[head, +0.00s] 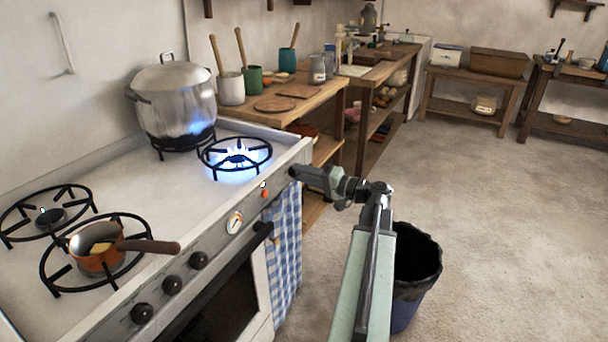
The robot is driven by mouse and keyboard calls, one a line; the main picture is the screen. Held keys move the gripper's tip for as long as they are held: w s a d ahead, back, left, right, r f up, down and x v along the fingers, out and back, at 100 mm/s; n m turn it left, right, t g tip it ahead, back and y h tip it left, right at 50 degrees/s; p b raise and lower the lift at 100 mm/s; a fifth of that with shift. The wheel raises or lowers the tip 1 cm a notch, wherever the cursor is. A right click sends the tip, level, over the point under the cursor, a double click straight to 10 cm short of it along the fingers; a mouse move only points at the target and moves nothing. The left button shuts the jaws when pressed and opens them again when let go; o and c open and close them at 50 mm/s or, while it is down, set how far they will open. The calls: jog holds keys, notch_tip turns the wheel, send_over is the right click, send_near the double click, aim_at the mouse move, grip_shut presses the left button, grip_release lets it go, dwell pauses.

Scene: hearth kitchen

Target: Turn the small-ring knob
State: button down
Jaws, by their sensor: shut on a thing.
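The white stove has a slanted front panel (219,240) with black knobs along it. I take this as the small-ring knob. The small ring (238,154), at the right of the stove top, burns with a blue flame under its black grate.
A steel pot (175,100) stands on the back burner, and a copper pan (98,258) sits front left, its handle over the edge. A checked towel (284,240) hangs below the panel. A bin (414,275) stands right of my arm. Open floor lies farther right.

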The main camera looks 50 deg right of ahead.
jog(key=shift+n, duration=0.4)
jog(key=c, duration=0.9)
grip_release()
jog(key=shift+c, duration=0.2)
jog(key=v, duration=0.7)
jog(key=shift+s, duration=0.35)
jog(key=shift+d, duration=0.1)
